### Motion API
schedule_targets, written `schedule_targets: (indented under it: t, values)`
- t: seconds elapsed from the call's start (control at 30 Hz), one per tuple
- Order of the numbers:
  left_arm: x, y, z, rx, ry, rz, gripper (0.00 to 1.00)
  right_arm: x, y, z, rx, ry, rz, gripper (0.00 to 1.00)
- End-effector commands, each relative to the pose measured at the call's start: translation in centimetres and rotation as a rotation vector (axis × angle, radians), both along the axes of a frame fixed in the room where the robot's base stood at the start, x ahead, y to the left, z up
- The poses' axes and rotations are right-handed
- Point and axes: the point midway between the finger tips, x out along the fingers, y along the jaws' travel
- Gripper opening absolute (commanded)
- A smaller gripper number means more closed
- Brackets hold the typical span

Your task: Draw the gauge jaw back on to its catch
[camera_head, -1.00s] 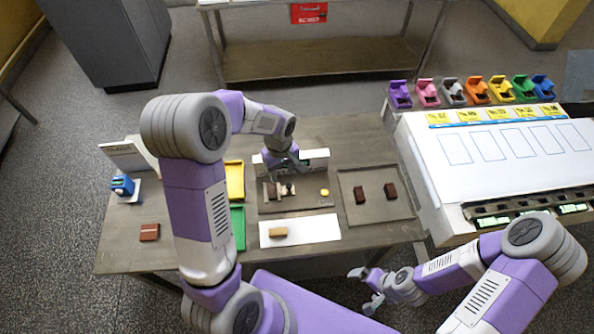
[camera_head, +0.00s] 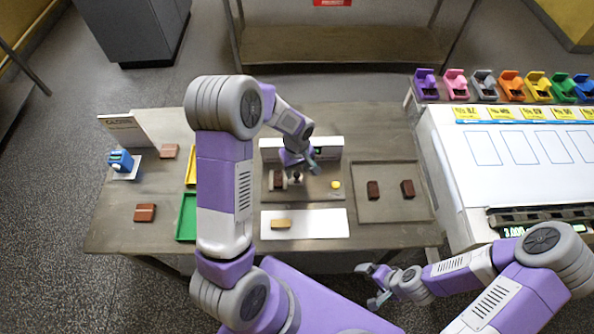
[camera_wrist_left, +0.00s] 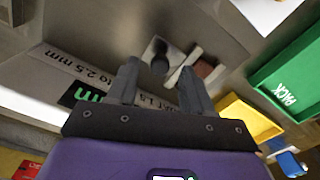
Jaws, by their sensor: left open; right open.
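The gauge (camera_head: 310,196) stands mid-table, a grey plate with a white display strip (camera_head: 273,150) behind it. A brown chocolate piece (camera_head: 279,180) sits on it, also in the left wrist view (camera_wrist_left: 204,68). Beside the piece is the pale gauge jaw (camera_wrist_left: 153,48) with a dark knob (camera_wrist_left: 160,62). My left gripper (camera_head: 302,165) is above the jaw. In the left wrist view its open fingers (camera_wrist_left: 158,78) appear on either side of the knob, with nothing gripped. The catch cannot be made out. My right gripper (camera_head: 372,284) is open and empty, in front of the table.
A yellow button (camera_head: 335,184) sits on the gauge plate's right. A tray (camera_head: 390,210) with two brown pieces stands right. A white mat (camera_head: 335,223) with a tan bar (camera_head: 281,224) lies in front. Green (camera_head: 187,222) and yellow (camera_head: 190,170) trays stand left, partly behind my arm.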

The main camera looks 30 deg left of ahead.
Motion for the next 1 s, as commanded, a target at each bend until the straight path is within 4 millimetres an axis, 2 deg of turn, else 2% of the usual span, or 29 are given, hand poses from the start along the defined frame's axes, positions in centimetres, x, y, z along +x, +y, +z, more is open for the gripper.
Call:
schedule_targets:
  t: [0.13,0.43,0.77,1.0]
  values:
    - [-0.01,0.04,-1.33,0.000,0.000,0.000,0.51,0.01,0.01,-0.05,0.000,0.000,0.000,0.99]
    - [0.04,0.03,-1.58,0.000,-0.002,0.001,0.51,0.01,0.00,-0.05,0.000,0.000,0.000,0.99]
    - [0.04,0.02,-1.56,0.000,-0.002,0.000,0.02,0.01,0.00,-0.06,0.000,0.000,0.000,0.99]
    - [0.04,0.02,-1.55,0.000,-0.002,0.000,0.00,0.01,0.00,-0.06,0.000,0.000,0.000,0.99]
